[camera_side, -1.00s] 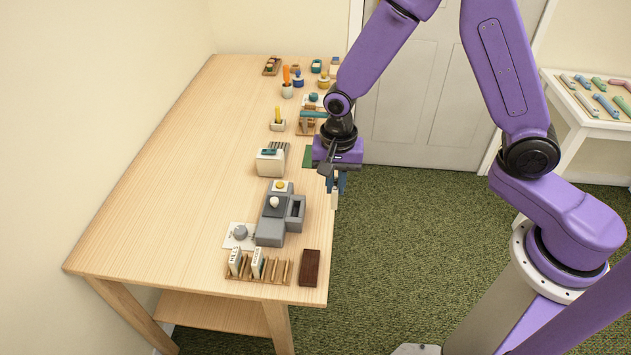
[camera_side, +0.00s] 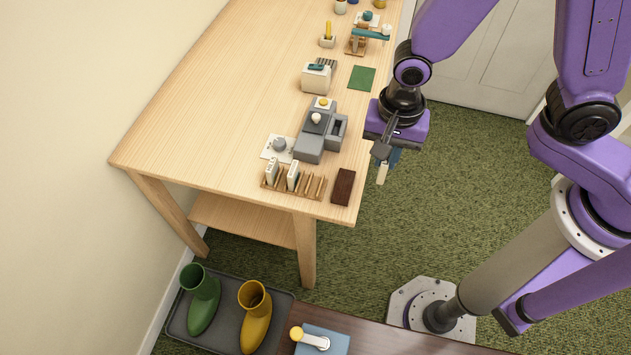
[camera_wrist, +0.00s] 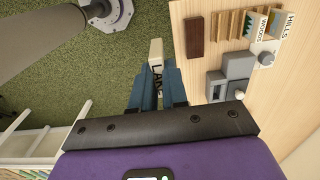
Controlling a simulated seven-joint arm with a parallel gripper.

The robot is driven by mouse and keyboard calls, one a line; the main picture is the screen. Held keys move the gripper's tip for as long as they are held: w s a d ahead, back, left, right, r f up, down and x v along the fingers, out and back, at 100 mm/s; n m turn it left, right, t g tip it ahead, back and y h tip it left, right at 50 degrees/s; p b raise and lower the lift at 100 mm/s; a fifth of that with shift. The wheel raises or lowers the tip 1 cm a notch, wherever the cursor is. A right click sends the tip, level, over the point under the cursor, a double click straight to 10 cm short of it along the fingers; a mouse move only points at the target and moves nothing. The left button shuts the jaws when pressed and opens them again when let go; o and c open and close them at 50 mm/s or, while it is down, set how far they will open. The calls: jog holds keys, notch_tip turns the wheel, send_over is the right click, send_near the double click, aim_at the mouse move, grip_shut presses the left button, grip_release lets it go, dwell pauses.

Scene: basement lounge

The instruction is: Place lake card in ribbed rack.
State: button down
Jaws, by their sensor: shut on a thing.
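The lake card (camera_wrist: 156,55) is a cream card with "LAKE" in dark letters, held upright between the blue fingers of my gripper (camera_wrist: 157,92). In the side view my gripper (camera_side: 387,160) is shut on the card (camera_side: 382,174), over the carpet just right of the table's edge. The ribbed rack (camera_side: 311,186) is a wooden rack with slots at the table's near end. It holds two cream cards at its left side, and its right slots are empty. In the wrist view the rack (camera_wrist: 229,25) is at the upper right, with cards reading "WOODS" (camera_wrist: 262,27) and "HILLS" (camera_wrist: 285,28).
A dark brown block (camera_side: 343,187) lies right of the rack. A grey device (camera_side: 317,145) and a white sheet with a grey knob (camera_side: 279,147) stand behind it. A green mat (camera_side: 362,78) lies farther back. Boots (camera_side: 201,300) stand on a floor tray.

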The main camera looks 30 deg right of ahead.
jog(key=shift+w+a+f, duration=1.4)
jog(key=shift+w+f, duration=0.4)
jog(key=shift+f, duration=0.35)
jog(key=shift+w+a+f, duration=1.45)
jog(key=shift+w+f, duration=0.4)
jog(key=shift+f, duration=0.3)
jog(key=shift+w+a+f, duration=1.4)
jog(key=shift+w+f, duration=0.4)
jog(key=shift+f, duration=0.35)
jog(key=shift+f, duration=0.2)
jog(key=c, duration=1.1)
grip_release()
jog(key=shift+c, duration=0.2)
jog(key=shift+r, duration=0.15)
notch_tip(320, 180, up, 12)
